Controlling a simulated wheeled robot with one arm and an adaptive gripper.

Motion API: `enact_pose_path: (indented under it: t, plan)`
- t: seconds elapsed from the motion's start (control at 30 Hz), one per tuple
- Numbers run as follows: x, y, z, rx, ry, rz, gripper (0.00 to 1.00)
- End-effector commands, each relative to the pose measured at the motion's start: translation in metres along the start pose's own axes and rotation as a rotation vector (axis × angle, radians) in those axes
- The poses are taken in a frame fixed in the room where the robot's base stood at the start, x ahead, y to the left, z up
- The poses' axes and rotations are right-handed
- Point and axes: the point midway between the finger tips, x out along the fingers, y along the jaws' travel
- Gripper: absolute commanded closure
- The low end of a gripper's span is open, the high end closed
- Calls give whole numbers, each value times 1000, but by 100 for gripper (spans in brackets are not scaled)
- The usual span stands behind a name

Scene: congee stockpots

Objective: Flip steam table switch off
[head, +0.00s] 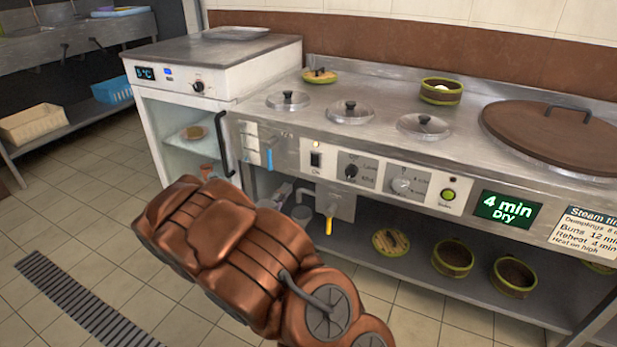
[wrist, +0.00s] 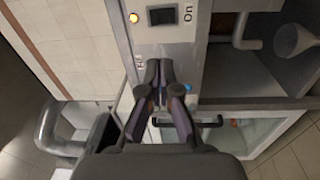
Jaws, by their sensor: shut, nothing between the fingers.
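The steam table (head: 455,140) has a black rocker switch (head: 316,160) on its front panel, with "On" printed below it. A small indicator light (head: 317,144) above the switch glows amber. In the wrist view the switch (wrist: 163,16) is at the top of the frame, with the lit amber light (wrist: 133,17) to its left and "On" to its right. My gripper (wrist: 158,72) is shut and empty, its fingertips below the switch in the picture and apart from it. In the head view my copper arm shows, but the gripper is hidden.
Two knobs (head: 351,171) (head: 404,183) and a green button (head: 448,195) sit right of the switch. A display (head: 506,207) reads "4 min DRY". A blue-handled valve (head: 268,156) is to the left, beside the white fridge (head: 165,115). A yellow-handled tap (head: 329,222) projects below.

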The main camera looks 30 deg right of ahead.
Motion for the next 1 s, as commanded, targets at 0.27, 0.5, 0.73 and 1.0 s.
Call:
enact_pose_path:
  t: [0.27,0.5,0.73,1.0]
  plan:
    - [-2,-2,6,-53,-23,56,100]
    - [-1,-2,6,-51,-23,54,100]
    - [12,-3,8,-49,-26,52,100]
    - [42,-1,8,-46,-25,55,100]
